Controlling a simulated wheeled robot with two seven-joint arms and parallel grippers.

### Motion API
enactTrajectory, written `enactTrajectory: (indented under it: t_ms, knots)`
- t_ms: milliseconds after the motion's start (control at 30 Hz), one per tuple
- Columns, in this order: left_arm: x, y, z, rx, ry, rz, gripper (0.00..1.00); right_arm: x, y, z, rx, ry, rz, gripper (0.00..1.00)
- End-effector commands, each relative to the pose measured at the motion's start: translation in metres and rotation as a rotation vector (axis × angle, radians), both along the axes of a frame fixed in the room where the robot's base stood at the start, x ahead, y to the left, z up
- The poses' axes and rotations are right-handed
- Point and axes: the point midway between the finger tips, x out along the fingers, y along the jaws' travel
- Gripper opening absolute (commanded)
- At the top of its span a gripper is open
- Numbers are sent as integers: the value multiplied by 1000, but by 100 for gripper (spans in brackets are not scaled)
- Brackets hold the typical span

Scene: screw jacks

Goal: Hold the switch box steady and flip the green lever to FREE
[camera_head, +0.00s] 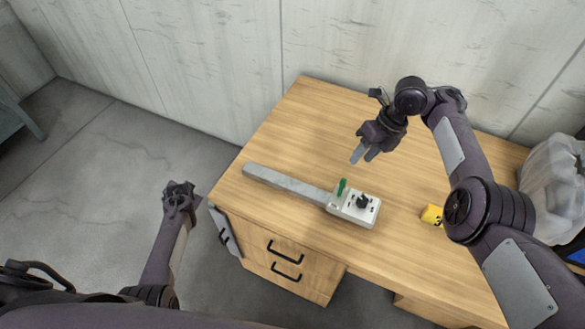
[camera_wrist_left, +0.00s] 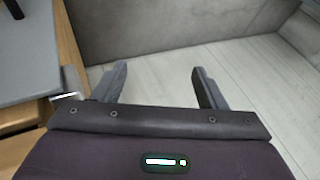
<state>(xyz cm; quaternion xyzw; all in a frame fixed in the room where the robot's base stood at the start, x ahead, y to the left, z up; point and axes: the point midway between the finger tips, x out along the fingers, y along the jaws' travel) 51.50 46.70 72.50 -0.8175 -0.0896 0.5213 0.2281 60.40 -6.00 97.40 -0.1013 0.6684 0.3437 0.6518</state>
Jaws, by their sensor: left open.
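The switch box (camera_head: 357,207) is a pale box on the wooden desk, with a long grey bar (camera_head: 285,184) running from it to the left. The green lever (camera_head: 342,187) stands up at its back left, and a black knob (camera_head: 362,201) sits on its top. My right gripper (camera_head: 363,155) hovers behind the box, fingers pointing down and apart from it; its fingers look parted. My left gripper (camera_head: 179,200) is left of the desk, over the floor, away from the box. In the left wrist view its fingers (camera_wrist_left: 160,88) are wide apart and empty.
The wooden desk (camera_head: 300,120) has drawers with black handles at its front. A yellow object (camera_head: 432,215) lies right of the box near my right arm. A clear plastic container (camera_head: 553,185) stands at the right. The desk's back left is clear.

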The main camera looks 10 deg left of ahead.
Motion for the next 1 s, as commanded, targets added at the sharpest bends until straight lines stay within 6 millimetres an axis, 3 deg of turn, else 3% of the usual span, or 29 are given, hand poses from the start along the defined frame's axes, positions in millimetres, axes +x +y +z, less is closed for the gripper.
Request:
enactTrajectory:
  t_ms: [33,100,233,300,400,533,700,833,1000]
  knots:
    - [26,-5,21,9,-32,-30,65,0,0,0,0,0,0,36]
    - [59,-16,47,21,-61,-88,65,0,0,0,0,0,0,36]
    - [112,-51,93,40,-76,-231,65,0,0,0,0,0,0,36]
    - [133,-83,111,42,-48,-340,65,0,0,0,0,0,0,36]
    - [150,-139,123,37,42,-535,65,0,0,0,0,0,0,36]
    - [147,-217,125,27,209,-814,65,0,0,0,0,0,0,36]
    - [122,-301,131,31,436,-1172,65,0,0,0,0,0,0,36]
    - [100,-341,139,43,578,-1382,65,0,0,0,0,0,0,36]
    - [84,-363,145,53,678,-1519,65,0,0,0,0,0,0,36]
